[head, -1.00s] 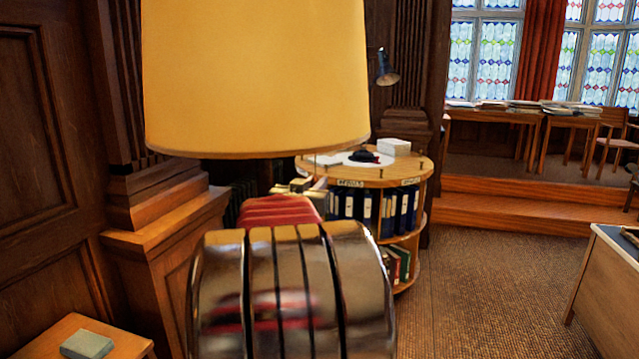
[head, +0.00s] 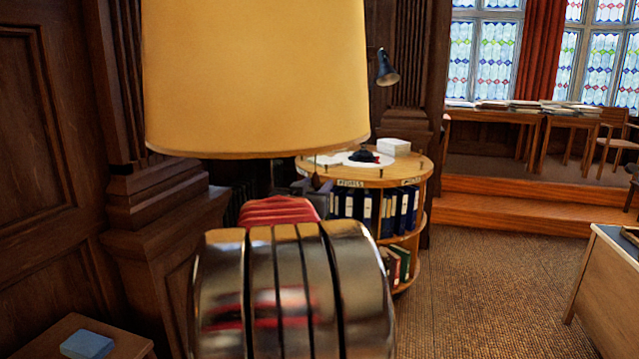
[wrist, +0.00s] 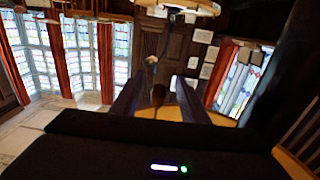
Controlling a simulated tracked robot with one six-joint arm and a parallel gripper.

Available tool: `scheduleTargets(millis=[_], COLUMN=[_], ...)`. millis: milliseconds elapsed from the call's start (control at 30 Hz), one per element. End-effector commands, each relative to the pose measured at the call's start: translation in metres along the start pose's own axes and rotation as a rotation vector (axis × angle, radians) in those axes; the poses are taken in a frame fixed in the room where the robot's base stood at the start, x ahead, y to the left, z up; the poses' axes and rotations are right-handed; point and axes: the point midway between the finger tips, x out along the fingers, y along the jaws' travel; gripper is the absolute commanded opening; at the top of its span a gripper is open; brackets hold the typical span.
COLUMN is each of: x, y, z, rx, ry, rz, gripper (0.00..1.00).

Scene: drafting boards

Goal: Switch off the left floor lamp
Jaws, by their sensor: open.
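A floor lamp with a large yellow shade (head: 255,75) fills the upper left of the head view. Its shade looks unlit, and no warm light falls on the wood around it. My gripper (head: 316,186) is just below the shade, largely hidden behind my own red and chrome arm. In the wrist view my gripper (wrist: 158,98) has its two dark fingers apart. A small brown thing (wrist: 158,94) shows between them; I cannot tell whether it is touched or what it is. A yellow surface (wrist: 228,117), probably the shade, lies behind the right finger.
A round wooden bookcase (head: 428,168) with binders stands behind the lamp. Dark panelling (head: 40,140) is on the left. A low table (head: 128,347) with a blue block (head: 87,344) is at lower left. A desk (head: 608,285) is at right; open carpet (head: 480,290) lies between.

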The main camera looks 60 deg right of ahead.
Motion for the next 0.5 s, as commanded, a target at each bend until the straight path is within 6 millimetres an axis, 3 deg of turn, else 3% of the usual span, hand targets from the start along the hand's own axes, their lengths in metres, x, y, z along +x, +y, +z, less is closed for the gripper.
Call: scheduleTargets(millis=[167, 500], x=[-0.002, -0.025], y=[0.000, 0.000], z=[0.000, 0.000], rx=[0.000, 0.001], ry=[0.001, 0.000], rz=[0.000, -0.001], gripper=[0.41, 0.41])
